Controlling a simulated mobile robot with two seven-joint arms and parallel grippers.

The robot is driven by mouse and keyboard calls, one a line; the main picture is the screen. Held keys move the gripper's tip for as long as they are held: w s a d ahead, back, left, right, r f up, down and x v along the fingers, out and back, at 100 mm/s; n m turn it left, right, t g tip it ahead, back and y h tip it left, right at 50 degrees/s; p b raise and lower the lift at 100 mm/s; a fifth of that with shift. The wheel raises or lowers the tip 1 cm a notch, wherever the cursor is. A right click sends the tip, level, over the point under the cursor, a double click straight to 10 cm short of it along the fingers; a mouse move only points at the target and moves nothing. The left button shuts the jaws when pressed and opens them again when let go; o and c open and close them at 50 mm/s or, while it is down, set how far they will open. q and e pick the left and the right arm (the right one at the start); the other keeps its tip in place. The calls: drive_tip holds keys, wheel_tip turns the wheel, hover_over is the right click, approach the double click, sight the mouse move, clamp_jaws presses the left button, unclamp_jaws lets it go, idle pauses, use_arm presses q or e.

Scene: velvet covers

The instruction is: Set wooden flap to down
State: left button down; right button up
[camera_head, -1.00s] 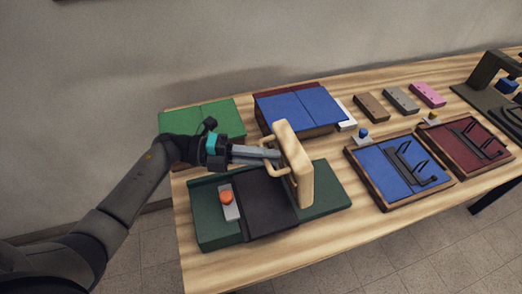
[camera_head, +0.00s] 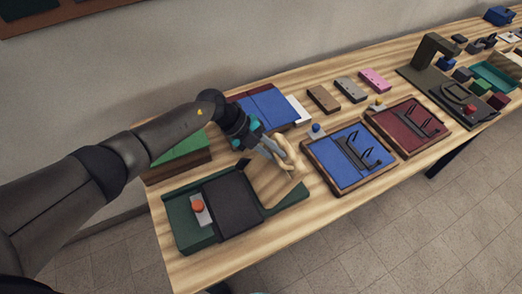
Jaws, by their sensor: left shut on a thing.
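The wooden flap (camera_head: 272,188) is a light tan panel on the right part of a dark green base (camera_head: 188,236). It leans over to the right and covers most of that end of the base. I cannot tell whether it lies fully flat. Its pale looped handle (camera_head: 289,150) stands out at the far upper end. My left gripper (camera_head: 277,153) comes in from the upper left and is shut on this handle. The fingertips partly hide the handle. My right gripper is not in view.
A dark block (camera_head: 234,203) and an orange button (camera_head: 198,207) sit on the base left of the flap. A green box (camera_head: 182,148) and a blue one (camera_head: 270,104) stand behind. A blue framed tray (camera_head: 343,166) is close on the right. Bare wood lies in front.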

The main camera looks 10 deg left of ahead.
sight(289, 156)
use_arm(q)
drive_tip(key=w+d+f+y+b, duration=0.1)
drive_tip(key=b, duration=0.2)
drive_tip(key=w+d+f+g+y+b, duration=0.1)
drive_tip(key=d+f+b, duration=0.1)
drive_tip(key=b, duration=0.1)
drive_tip(key=w+d+f+n+g+y+b, duration=0.1)
drive_tip(key=f+y+b, duration=0.1)
drive_tip(key=b, duration=0.1)
drive_tip(key=shift+d+f, duration=0.1)
drive_tip(key=shift+d, duration=0.05)
drive_tip(key=shift+g, duration=0.3)
drive_tip(key=f+b, duration=0.1)
drive_tip(key=b, duration=0.1)
drive_tip(key=d+f+b, duration=0.1)
drive_tip(key=b, duration=0.1)
drive_tip(key=w+f+b, duration=0.1)
drive_tip(key=f+b, duration=0.1)
drive_tip(key=b, duration=0.1)
drive_tip(key=shift+d, duration=0.2)
drive_tip(key=f+b, duration=0.1)
drive_tip(key=b, duration=0.1)
drive_tip(key=shift+w+d+f+b, duration=0.1)
drive_tip(key=shift+d+f+b, duration=0.1)
drive_tip(key=shift+b, duration=0.15)
drive_tip(key=shift+f+b, duration=0.2)
drive_tip(key=shift+b, duration=0.1)
drive_tip(key=shift+f, duration=0.15)
